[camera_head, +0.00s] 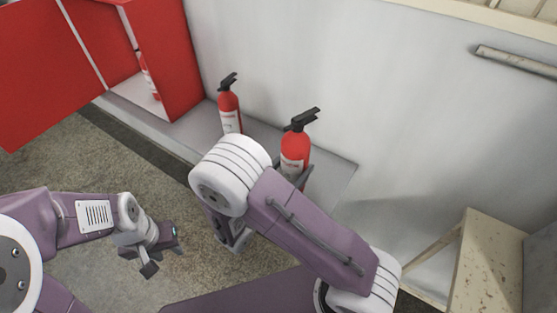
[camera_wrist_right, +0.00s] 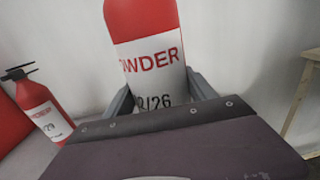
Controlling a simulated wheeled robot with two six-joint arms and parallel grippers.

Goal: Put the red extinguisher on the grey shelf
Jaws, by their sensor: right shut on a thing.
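A red extinguisher (camera_head: 295,146) with a black handle and a white label stands upright over the right part of the grey shelf (camera_head: 338,172). My right gripper (camera_head: 300,179) is shut around its body. The label and the gripper fingers on both sides show in the right wrist view, where the extinguisher (camera_wrist_right: 148,55) fills the middle. Its base is hidden by my arm, so I cannot tell whether it touches the shelf. My left gripper (camera_head: 136,254) is open and empty, low on the left, over the floor.
A second red extinguisher (camera_head: 229,108) stands on the shelf to the left, also in the right wrist view (camera_wrist_right: 42,108). An open red cabinet (camera_head: 172,55) at the upper left shows another extinguisher (camera_head: 148,76). A worn pale table (camera_head: 487,260) is at the lower right.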

